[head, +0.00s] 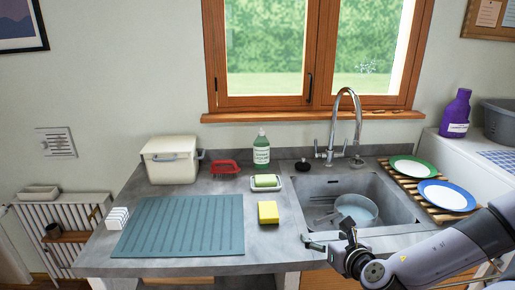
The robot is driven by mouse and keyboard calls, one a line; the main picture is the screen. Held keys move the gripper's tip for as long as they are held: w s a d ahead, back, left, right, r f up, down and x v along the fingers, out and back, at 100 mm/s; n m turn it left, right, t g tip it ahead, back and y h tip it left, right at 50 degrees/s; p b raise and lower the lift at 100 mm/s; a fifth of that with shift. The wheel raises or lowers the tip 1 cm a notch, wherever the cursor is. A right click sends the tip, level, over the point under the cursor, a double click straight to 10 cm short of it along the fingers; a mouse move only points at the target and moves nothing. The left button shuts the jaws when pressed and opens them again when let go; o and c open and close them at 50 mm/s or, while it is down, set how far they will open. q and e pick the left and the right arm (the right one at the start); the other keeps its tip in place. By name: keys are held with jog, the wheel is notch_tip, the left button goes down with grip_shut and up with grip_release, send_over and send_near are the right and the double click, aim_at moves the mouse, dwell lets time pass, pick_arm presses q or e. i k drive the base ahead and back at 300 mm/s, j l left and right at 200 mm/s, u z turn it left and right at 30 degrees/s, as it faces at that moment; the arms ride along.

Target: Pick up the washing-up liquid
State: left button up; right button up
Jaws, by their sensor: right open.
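The washing-up liquid is most likely the green bottle (261,150) with a pale pump top and a white label. It stands upright at the back of the counter, below the window and left of the tap. My right gripper (307,241) is open and empty, at the front edge of the counter before the sink, well in front and to the right of the bottle. Its arm comes in from the lower right. My left gripper is not in view.
A soap dish (266,188) and a yellow sponge (268,212) lie in front of the bottle. A red brush-like item (225,167) and a white bin (172,160) stand left. The sink (390,200) holds a pan (357,207); the tap (334,125) rises behind. A purple bottle (455,113) stands far right.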

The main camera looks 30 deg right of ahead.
aim_at(262, 145)
jog(key=i+l, duration=0.2)
jog(key=i, duration=0.2)
jog(key=i+l, duration=0.2)
jog(key=i, duration=0.25)
jog(key=i+l, duration=0.2)
jog(key=i, duration=0.2)
